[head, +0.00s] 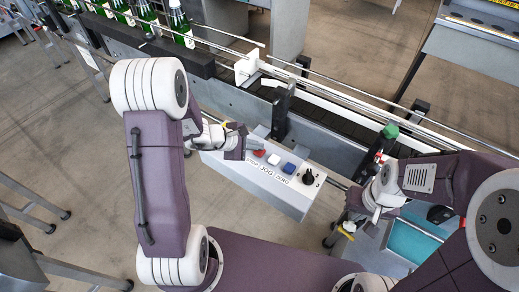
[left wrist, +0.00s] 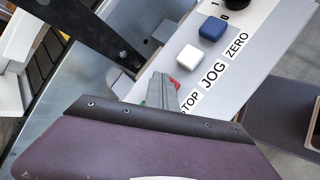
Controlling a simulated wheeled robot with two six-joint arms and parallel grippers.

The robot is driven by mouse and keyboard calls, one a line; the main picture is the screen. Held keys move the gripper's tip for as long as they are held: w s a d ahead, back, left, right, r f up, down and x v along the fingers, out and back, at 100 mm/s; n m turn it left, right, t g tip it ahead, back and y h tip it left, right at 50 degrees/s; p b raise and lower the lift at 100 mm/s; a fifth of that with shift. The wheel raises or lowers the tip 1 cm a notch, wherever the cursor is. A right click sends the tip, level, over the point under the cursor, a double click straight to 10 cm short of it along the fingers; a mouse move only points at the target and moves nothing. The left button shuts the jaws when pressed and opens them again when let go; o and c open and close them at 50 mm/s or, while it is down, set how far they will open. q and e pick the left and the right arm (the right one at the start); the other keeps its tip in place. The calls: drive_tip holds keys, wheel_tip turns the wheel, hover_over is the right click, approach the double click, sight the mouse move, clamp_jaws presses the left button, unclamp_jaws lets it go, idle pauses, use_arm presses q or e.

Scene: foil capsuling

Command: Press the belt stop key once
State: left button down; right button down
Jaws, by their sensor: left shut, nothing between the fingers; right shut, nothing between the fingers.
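The belt stop key is the red key (head: 259,153) above the STOP label on the white control box (head: 285,195). In the left wrist view the red key (left wrist: 174,84) is mostly hidden behind my left fingertips. My left gripper (head: 246,142) is shut and empty, its tips right beside the red key. The fingers also show in the left wrist view (left wrist: 160,86). I cannot tell whether they touch the key. My right gripper (head: 372,222) is shut and empty, off to the right of the box.
Beside the stop key are a white JOG key (head: 273,159), a blue ZERO key (head: 289,168) and a black knob (head: 308,177). A dark upright bracket (head: 283,113) stands behind the box. The conveyor (head: 345,118) runs behind, with several green bottles (head: 180,24) at upper left.

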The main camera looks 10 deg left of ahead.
sight(257, 152)
use_arm(q)
drive_tip(key=shift+r, duration=0.65)
wheel_tip(257, 152, up, 5)
drive_tip(key=p, duration=0.4)
drive_tip(key=shift+r, duration=0.1)
drive_tip(key=shift+d, duration=0.1)
idle(0.4)
